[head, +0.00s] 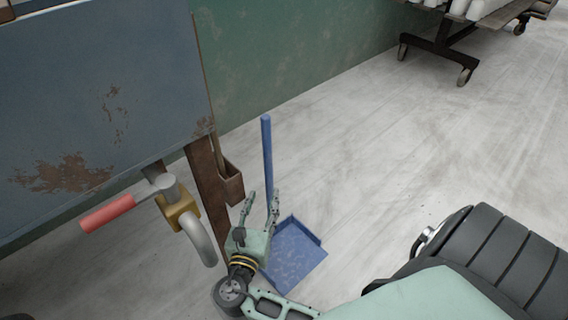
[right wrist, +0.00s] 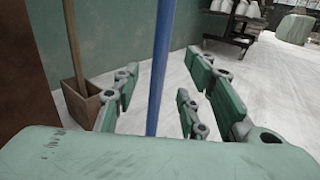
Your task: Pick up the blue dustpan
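The blue dustpan (head: 298,252) lies with its pan on the floor, and its long blue handle (head: 267,150) stands upright. My right gripper (head: 262,194) is open at the lower part of the handle, with its fingers pointing up in the head view. In the right wrist view the handle (right wrist: 160,65) runs through the gap between the spread fingers, with visible space on both sides. I cannot tell how deep between the fingers it is. The palm and fingers hide part of the handle and pan. My left gripper is not in view.
A blue-grey rusty panel (head: 100,100) on a brown post (head: 205,180) stands left, with a small brown holder (head: 231,183). A red-handled tool (head: 107,213) sticks out there. A green wall (head: 290,50) is behind. A wheeled cart (head: 440,45) stands far right; the floor between is clear.

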